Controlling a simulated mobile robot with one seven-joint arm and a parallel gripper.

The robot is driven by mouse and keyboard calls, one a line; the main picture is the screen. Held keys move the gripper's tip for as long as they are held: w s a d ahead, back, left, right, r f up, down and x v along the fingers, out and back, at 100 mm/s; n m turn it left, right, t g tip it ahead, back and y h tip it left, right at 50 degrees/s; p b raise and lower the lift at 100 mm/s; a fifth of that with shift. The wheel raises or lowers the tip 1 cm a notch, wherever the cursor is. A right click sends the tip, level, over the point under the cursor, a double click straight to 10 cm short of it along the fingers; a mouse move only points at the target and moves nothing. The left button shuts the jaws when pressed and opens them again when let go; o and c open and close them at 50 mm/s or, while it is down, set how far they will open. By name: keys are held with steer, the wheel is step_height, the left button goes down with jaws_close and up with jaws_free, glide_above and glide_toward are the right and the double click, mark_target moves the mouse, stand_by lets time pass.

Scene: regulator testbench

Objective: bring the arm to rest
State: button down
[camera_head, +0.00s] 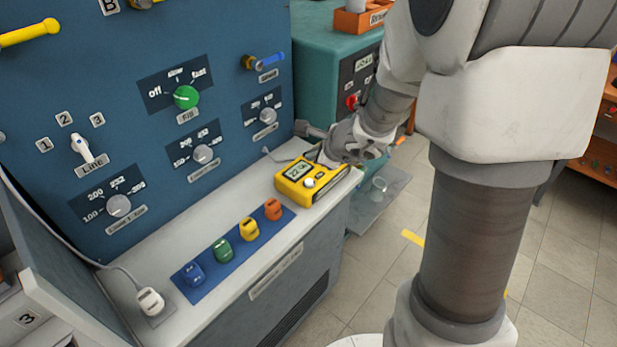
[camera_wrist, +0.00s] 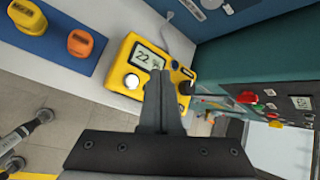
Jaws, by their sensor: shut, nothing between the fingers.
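My gripper (camera_wrist: 161,105) is shut and empty. In the wrist view its dark fingers point at the near edge of a yellow meter (camera_wrist: 147,62) with a display and a white knob. In the head view the yellow meter (camera_head: 303,181) lies on the right end of the bench ledge. My arm reaches in from the right, and its wrist is above and behind the meter. The fingertips are hard to make out in the head view. I cannot tell whether the fingers touch the meter.
The blue panel (camera_head: 130,150) with knobs and levers rises behind the ledge (camera_head: 185,240). A blue strip (camera_head: 213,268) holds several coloured blocks. A teal cabinet (camera_head: 318,80) stands to the right of the panel. Tiled floor (camera_head: 375,290) is open in front of the bench.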

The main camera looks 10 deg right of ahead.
steer(key=s+a+r+n+g+y+p, duration=0.1)
steer(key=s+a+r+n+y+p, duration=0.1)
steer(key=s+a+r+n, duration=0.35)
steer(key=s+a+r+n+g+y+p, duration=0.1)
steer(key=s+a+r+n+p, duration=0.15)
steer(key=s+r+n, duration=0.5)
steer(key=s+d+r+n+h+p, duration=0.1)
steer(key=s+d+r+n+h, duration=0.2)
steer(key=s+r+n, duration=0.1)
steer(key=s+d+r+n+g+h+p, duration=0.1)
steer(key=s+d+r+n+h+p, duration=0.1)
steer(key=s+n, duration=0.4)
steer(key=s+d+r, duration=0.1)
steer(key=s+d, duration=0.1)
steer(key=s, duration=0.1)
steer(key=shift+d+r+h, duration=0.15)
steer(key=shift+r+h, duration=0.25)
